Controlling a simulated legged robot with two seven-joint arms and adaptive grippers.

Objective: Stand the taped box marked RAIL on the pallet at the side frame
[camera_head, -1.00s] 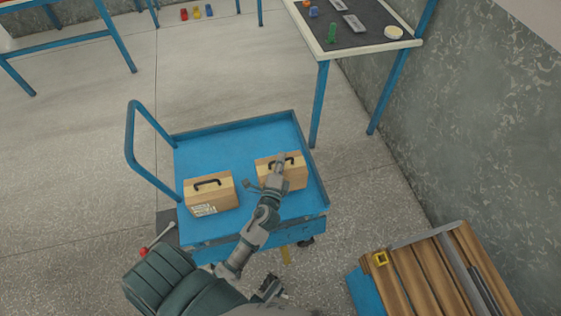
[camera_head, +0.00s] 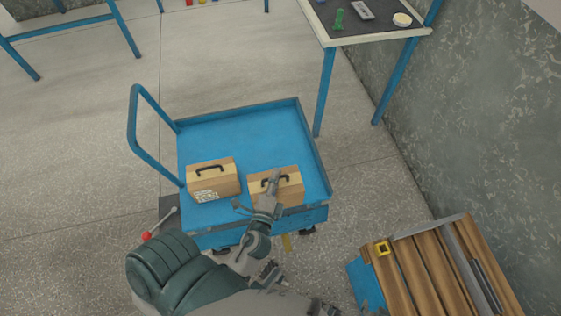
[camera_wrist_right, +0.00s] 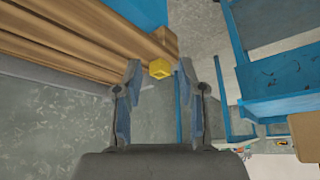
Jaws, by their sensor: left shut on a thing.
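Two taped cardboard boxes with black handles are at the blue cart (camera_head: 235,130). The left box (camera_head: 226,181) stands on the cart with a white label whose print I cannot read. My left gripper (camera_head: 272,184) is shut on the handle of the right box (camera_head: 290,192), near the cart's front edge. Whether this box is clear of the cart I cannot tell, and no RAIL marking is readable. The wooden pallet (camera_head: 410,281) is at lower right, with a grey metal frame (camera_head: 466,262) along it. My right gripper (camera_wrist_right: 159,68) is open and empty in the wrist view.
A blue-legged table (camera_head: 375,39) with small items stands at the back right. The cart's blue push handle (camera_head: 133,125) rises on the left. A wall bounds the right side.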

